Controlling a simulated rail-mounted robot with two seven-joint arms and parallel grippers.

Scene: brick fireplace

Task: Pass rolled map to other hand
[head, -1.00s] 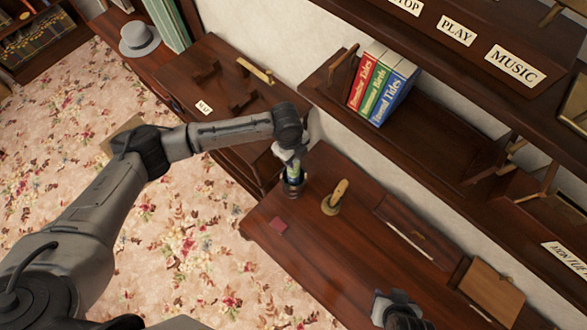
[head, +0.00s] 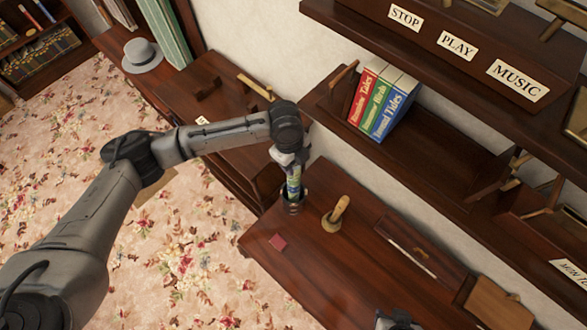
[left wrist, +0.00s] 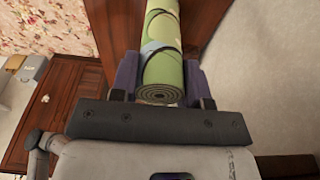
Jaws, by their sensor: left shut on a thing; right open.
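The rolled map (head: 293,187), green with blue and a dark band, stands nearly upright over the brown desk (head: 330,270). My left gripper (head: 288,165) is shut on its upper part from above. The map's lower end is at a dark round holder (head: 294,205); I cannot tell whether it is still inside. In the left wrist view the map (left wrist: 161,60) lies between the two fingers, its spiral end towards the camera. My right gripper (head: 398,321) is open at the bottom edge, largely cut off and apart from the map.
A wooden-handled stamp (head: 335,214) stands just right of the holder. A red square (head: 278,241) lies on the desk. A pen tray (head: 420,250) and a wooden box (head: 490,300) are to the right. Wall shelves with books (head: 382,105) rise behind. The desk's front is clear.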

